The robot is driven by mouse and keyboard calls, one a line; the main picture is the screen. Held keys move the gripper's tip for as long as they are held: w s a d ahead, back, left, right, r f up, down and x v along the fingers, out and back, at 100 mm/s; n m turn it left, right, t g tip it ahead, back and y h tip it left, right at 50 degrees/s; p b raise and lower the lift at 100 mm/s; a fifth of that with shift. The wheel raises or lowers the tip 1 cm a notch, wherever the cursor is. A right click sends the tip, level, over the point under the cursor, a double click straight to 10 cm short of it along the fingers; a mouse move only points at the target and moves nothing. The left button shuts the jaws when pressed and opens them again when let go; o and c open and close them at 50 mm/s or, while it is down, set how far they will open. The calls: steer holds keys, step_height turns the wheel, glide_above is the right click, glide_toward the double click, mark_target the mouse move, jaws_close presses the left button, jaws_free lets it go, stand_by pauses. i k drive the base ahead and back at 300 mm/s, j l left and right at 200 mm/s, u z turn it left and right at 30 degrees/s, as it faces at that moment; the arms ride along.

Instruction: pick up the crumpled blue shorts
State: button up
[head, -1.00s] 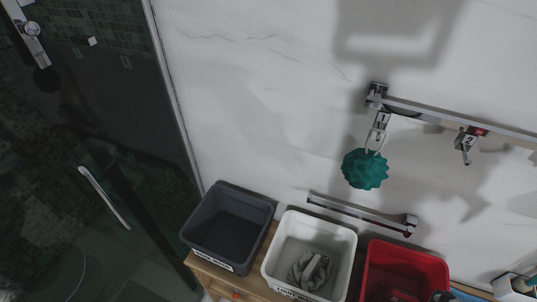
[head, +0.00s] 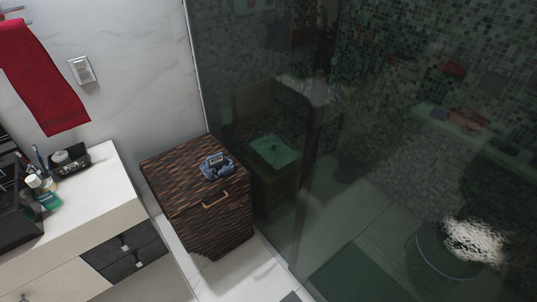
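The crumpled blue shorts (head: 216,166) lie in a small heap on top of a dark brown woven hamper (head: 175,172). They sit near the right part of its lid, above a light handle on its front. My gripper is not in the head view.
A white counter (head: 95,205) with a dark basin, bottles and a black tray (head: 70,167) stands to the left of the hamper. A dark glass shower wall (head: 330,150) rises close on the right. A red towel (head: 45,75) hangs on the wall. Some pale floor shows in front.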

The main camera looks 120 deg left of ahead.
mark_target(217, 163)
steer(key=u, duration=4.25)
